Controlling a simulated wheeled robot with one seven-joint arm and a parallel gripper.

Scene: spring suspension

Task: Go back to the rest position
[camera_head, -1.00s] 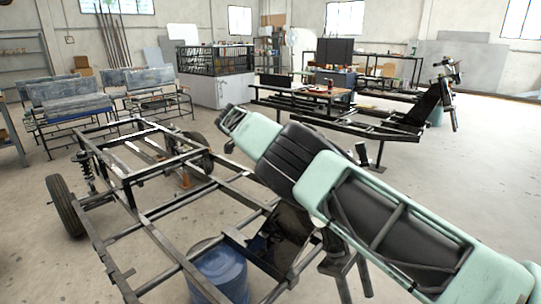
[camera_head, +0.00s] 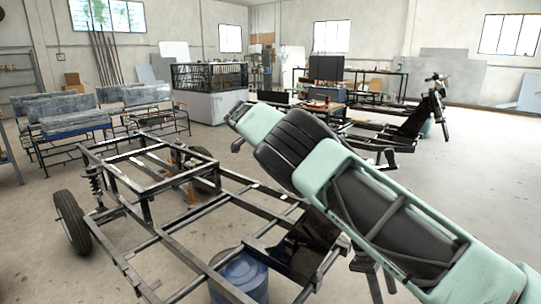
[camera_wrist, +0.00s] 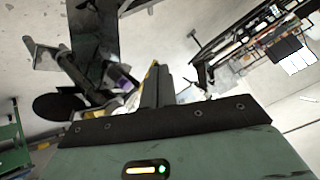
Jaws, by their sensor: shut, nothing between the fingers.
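My mint-green and black arm (camera_head: 325,165) reaches from the lower right up toward the middle of the head view. Its far end points away over the metal vehicle frame (camera_head: 165,215). In the wrist view, the dark fingers of my gripper (camera_wrist: 156,82) stand close together and hold nothing. A coil-spring suspension unit (camera_head: 95,181) stands upright at the left side of the frame, beside a black wheel (camera_head: 72,221). My gripper is well apart from the spring. The fingertips are not clear in the head view.
A blue drum (camera_head: 240,277) stands under the near part of the frame, partly hidden. Worn benches (camera_head: 65,122) stand at the left, and a white cabinet (camera_head: 210,106) behind. Another dark chassis (camera_head: 400,128) stands at the back right. The floor (camera_head: 475,180) at the right is clear.

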